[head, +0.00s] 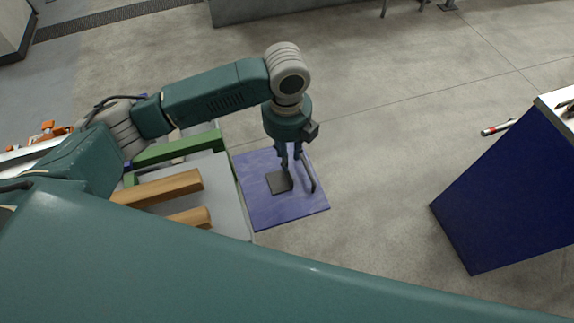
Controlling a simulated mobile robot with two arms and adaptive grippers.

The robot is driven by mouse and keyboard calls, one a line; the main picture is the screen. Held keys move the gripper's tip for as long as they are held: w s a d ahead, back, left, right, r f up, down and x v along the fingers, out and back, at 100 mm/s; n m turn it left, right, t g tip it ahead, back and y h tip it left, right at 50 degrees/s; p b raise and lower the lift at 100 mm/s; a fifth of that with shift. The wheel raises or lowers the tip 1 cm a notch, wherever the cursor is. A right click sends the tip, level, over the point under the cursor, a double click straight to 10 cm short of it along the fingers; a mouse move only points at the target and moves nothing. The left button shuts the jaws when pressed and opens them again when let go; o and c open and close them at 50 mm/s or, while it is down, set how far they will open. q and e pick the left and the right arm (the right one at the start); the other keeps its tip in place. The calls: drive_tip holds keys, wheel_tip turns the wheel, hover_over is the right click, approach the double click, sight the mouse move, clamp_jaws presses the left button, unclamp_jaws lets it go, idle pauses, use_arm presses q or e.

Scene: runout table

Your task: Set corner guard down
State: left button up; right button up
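The corner guard appears to be the small dark grey, square-looking piece (279,183) on the blue-violet mat (254,209). Its exact shape is hard to make out at this size. My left gripper (299,180) points down over the mat, just right of the dark piece. Its two dark fingers are apart, with mat showing between them. The left finger comes down close to the piece's right edge and partly overlaps it in the picture. I cannot tell whether they touch. My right gripper is not in view.
Left of the mat, a grey surface (222,190) carries a green bar (178,148) and wooden blocks (168,188). Open concrete floor lies between.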

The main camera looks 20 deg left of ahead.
use_arm(q)
drive_tip(key=shift+r+b, duration=0.3)
drive_tip(key=shift+r, duration=2)
drive_tip(key=shift+s+f, duration=0.1)
